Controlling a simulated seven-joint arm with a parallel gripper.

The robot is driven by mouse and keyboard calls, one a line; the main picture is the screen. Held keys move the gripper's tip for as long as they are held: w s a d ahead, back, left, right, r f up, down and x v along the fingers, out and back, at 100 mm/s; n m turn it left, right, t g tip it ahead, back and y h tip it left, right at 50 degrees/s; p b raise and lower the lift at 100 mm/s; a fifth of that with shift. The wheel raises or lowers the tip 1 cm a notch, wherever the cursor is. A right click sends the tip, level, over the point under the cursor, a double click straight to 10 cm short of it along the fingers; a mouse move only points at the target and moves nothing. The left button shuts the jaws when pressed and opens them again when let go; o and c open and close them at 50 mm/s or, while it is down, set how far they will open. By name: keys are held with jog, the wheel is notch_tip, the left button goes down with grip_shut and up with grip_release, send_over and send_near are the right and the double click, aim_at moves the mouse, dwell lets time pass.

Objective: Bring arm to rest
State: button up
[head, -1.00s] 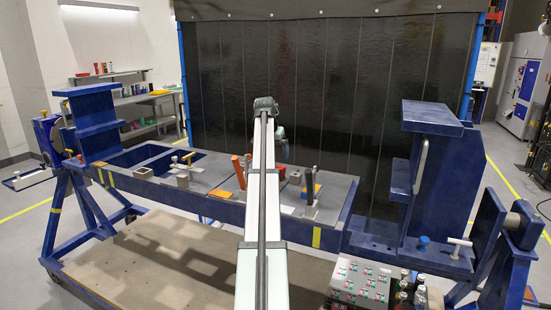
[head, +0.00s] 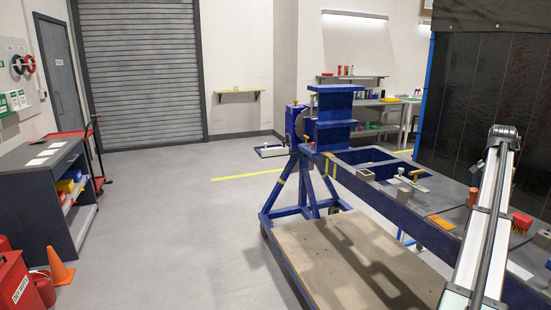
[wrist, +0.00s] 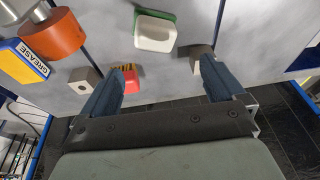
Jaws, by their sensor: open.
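My gripper (wrist: 168,72) shows in the wrist view with its two blue-grey fingers spread apart and nothing between them. It is over the grey plate (wrist: 95,20) of the jig; its height above the plate is hard to tell. In the head view my arm reaches out over the blue rotary jig (head: 335,107) at the right, and my gripper is hidden there. A white block with a green edge (wrist: 154,32) lies beyond the fingertips. A red brush with yellow bristles (wrist: 131,80) is beside the left finger, and a small metal block (wrist: 197,55) is near the right fingertip.
In the wrist view, an orange cylinder (wrist: 53,33), a grease box (wrist: 22,62) and a holed metal block (wrist: 84,80) are at the left. In the head view, a grey cabinet (head: 40,200) and an orange cone (head: 59,267) stand left; the floor between is clear.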

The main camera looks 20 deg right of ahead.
jog(key=w+a+f+n+y, duration=0.15)
jog(key=w+a+f, duration=0.25)
jog(key=w+a, duration=0.45)
jog(key=w+a+f+n+y, duration=0.1)
jog(key=w+a+f+y, duration=0.25)
jog(key=w+a, duration=0.5)
jog(key=w+a+f+n+g, duration=0.1)
jog(key=a+f+n, duration=0.1)
jog(key=a+f, duration=1.3)
jog(key=w+a+f+n+g, duration=0.1)
jog(key=a+f+n, duration=0.2)
jog(key=a+f, duration=1.3)
jog(key=s+a+f+n+g, duration=0.2)
jog(key=s+a+f, duration=0.65)
jog(key=f, duration=0.35)
jog(key=s+a+f+n+g, duration=0.1)
jog(key=s+a+f+n, duration=0.1)
jog(key=s+a+f, duration=0.8)
jog(key=s+a+f+n+g+h, duration=0.1)
jog(key=s+a+f+n, duration=0.2)
jog(key=s, duration=0.8)
jog(key=s+a+f+n+g+h, duration=0.1)
jog(key=s+a+f+n, duration=0.2)
jog(key=s, duration=0.9)
jog(key=a+f, duration=0.3)
jog(key=a, duration=0.2)
jog(key=shift+s+g, duration=0.25)
jog(key=shift+g, duration=0.05)
jog(key=shift+f, duration=0.1)
